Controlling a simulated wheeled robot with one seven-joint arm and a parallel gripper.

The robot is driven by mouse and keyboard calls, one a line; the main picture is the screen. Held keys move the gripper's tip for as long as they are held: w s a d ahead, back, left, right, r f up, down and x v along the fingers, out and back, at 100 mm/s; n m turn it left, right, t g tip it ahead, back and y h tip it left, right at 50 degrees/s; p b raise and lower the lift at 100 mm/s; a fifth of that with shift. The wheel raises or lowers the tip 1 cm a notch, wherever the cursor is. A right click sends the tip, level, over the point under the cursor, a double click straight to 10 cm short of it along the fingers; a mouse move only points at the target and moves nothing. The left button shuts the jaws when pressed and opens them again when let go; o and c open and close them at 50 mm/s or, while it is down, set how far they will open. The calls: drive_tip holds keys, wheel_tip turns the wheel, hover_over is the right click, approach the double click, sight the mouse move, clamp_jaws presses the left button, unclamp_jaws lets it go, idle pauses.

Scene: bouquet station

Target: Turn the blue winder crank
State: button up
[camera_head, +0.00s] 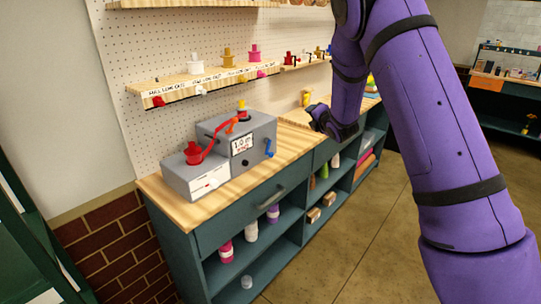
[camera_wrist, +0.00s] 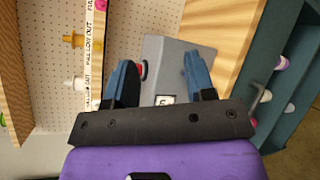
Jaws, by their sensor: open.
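The blue winder crank (camera_head: 269,148) sticks out of the right side of the grey winder machine (camera_head: 207,180) on the wooden bench top. The machine carries a red spool, a red ribbon (camera_head: 215,143), a yellow spool on top and a small display (camera_head: 242,144). My gripper (camera_head: 318,112) is to the right of the machine and above the bench, apart from the crank. In the wrist view my gripper (camera_wrist: 160,75) is open, with blue fingers spread and nothing between them but the grey machine (camera_wrist: 178,50) beyond.
A shelf (camera_head: 205,81) with several coloured spools runs along the pegboard behind the machine. A yellow object (camera_head: 306,98) stands at the back of the bench beyond my gripper. The bench top (camera_head: 285,150) right of the crank is clear. Shelves below hold bottles.

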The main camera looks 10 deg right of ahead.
drive_tip(key=w+a+f+n+y, duration=0.3)
drive_tip(key=a+f+n+y, duration=0.1)
drive_tip(key=f+n, duration=0.55)
drive_tip(key=n+g+y, duration=0.1)
drive_tip(key=n+y, duration=0.4)
drive_tip(key=n, duration=0.3)
approach(273, 155)
drive_tip(key=shift+m, duration=0.25)
drive_tip(key=x, duration=1.1)
drive_tip(key=shift+w+a, duration=0.1)
drive_tip(key=c, duration=0.8)
